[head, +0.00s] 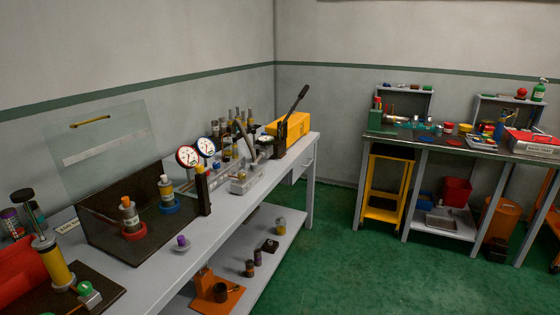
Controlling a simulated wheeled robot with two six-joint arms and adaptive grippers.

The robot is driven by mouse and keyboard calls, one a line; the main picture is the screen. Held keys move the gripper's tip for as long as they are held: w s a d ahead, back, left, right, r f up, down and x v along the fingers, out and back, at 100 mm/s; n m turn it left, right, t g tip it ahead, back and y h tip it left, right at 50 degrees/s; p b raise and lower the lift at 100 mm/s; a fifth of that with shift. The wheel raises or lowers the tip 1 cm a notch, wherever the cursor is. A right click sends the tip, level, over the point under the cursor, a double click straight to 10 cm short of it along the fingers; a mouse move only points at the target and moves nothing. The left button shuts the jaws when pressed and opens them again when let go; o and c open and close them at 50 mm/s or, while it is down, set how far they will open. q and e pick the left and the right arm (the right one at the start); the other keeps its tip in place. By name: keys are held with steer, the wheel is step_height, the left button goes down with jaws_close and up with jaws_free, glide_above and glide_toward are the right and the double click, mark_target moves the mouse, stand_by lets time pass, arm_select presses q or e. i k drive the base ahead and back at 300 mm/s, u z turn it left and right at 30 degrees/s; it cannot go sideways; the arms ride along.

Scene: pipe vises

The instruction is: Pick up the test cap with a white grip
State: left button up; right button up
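I cannot pick out for certain a test cap with a white grip at this distance. A small purple-topped piece (182,242) stands on the bare bench top. A green piece with a pale part (88,293) sits on a dark mat at the lower left. Neither of my grippers is in view.
The grey left bench (220,221) carries gauges (188,156), bottles and a yellow pump box (290,125). A lower shelf holds several small parts.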

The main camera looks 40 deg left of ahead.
mark_target(163, 182)
steer(key=i, duration=1.15)
steer(key=u, duration=3.6)
steer(key=i, duration=0.5)
steer(key=z, duration=0.05)
